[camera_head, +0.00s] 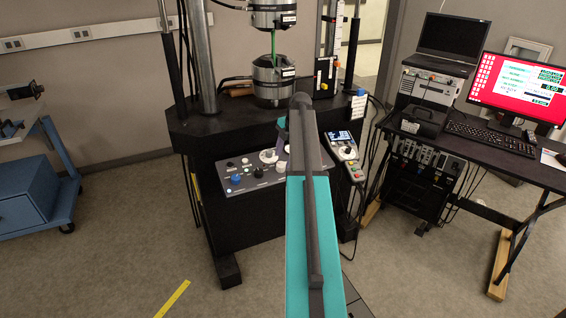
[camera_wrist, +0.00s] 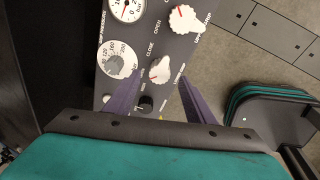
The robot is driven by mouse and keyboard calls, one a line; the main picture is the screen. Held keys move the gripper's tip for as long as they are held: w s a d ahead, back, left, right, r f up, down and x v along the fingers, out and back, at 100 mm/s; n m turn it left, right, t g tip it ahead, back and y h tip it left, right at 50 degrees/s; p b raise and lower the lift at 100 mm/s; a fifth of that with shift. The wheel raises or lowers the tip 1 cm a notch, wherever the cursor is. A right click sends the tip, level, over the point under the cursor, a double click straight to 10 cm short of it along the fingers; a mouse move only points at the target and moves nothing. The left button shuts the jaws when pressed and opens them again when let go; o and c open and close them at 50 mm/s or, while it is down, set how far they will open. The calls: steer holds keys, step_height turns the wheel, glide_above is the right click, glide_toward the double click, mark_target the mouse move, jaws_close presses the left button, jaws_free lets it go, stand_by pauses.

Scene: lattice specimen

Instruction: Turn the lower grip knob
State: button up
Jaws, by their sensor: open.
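In the wrist view a grey control panel (camera_wrist: 138,42) fills the upper middle. A white pointer knob (camera_wrist: 160,68) sits between the tips of my gripper (camera_wrist: 160,79), with "OPEN" and "CLOSE" lettering nearby. My gripper's two purple fingers are spread apart and nothing is held; contact with the knob cannot be told. A second white knob (camera_wrist: 186,18) is farther up to the right. The small labels are too blurred to tell for sure which is the lower grip knob. In the head view the panel (camera_head: 232,191) is partly hidden by my arm.
In the head view, a handheld control box (camera_head: 346,154) is right of my arm. The testing machine's lower grip (camera_head: 268,86) stands above the panel.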

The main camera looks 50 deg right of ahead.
steer(key=b+v, duration=0.1)
steer(key=v, duration=0.8)
steer(key=shift+r, duration=0.15)
steer(key=shift+s, duration=0.1)
stand_by(0.4)
